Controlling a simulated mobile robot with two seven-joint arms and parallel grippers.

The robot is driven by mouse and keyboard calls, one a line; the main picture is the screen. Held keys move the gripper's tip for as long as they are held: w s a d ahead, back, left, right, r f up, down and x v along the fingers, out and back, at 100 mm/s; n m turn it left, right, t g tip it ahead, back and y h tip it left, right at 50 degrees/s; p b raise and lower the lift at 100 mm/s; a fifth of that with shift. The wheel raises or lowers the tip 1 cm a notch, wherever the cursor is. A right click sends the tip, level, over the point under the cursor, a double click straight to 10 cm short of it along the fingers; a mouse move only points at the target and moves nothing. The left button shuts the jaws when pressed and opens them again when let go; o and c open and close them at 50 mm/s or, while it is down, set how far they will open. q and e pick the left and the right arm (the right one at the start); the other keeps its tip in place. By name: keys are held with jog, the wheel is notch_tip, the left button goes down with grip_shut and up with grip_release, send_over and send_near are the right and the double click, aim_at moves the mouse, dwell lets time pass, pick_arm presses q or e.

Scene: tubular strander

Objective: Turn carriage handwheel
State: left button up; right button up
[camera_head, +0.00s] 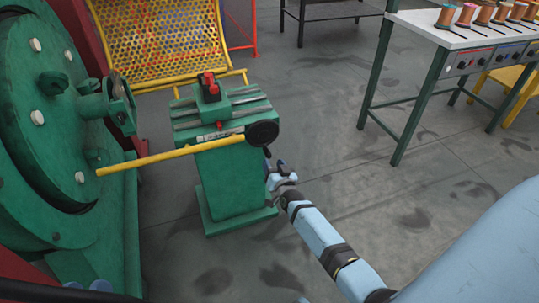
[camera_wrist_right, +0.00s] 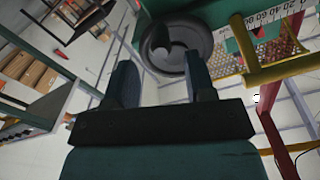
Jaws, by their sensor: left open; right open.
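The carriage handwheel (camera_head: 263,133) is a black disc on the right side of the green carriage (camera_head: 232,178). It also shows in the right wrist view as a dark round dish (camera_wrist_right: 180,62), beyond the fingertips. My right gripper (camera_head: 268,162) is just below and in front of the handwheel. In the right wrist view its two fingers (camera_wrist_right: 160,68) are apart with nothing between them, and the wheel's lower rim is close to the fingertips. I cannot tell whether they touch. My left gripper (camera_head: 60,291) is at the bottom left edge, mostly cut off and dark.
A yellow bar (camera_head: 170,155) runs left from the carriage toward the large green machine disc (camera_head: 45,110). A red-topped clamp (camera_head: 209,88) sits on the carriage. A yellow mesh guard (camera_head: 160,40) stands behind. A table with spools (camera_head: 480,35) is at the right. Floor between is clear.

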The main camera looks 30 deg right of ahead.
pick_arm(q)
jog(key=shift+a+r+y+p, duration=0.35)
jog(key=shift+r+p, duration=0.2)
jog(key=shift+p, duration=0.55)
pick_arm(e)
jog(key=v, duration=0.9)
jog(key=shift+w, duration=0.15)
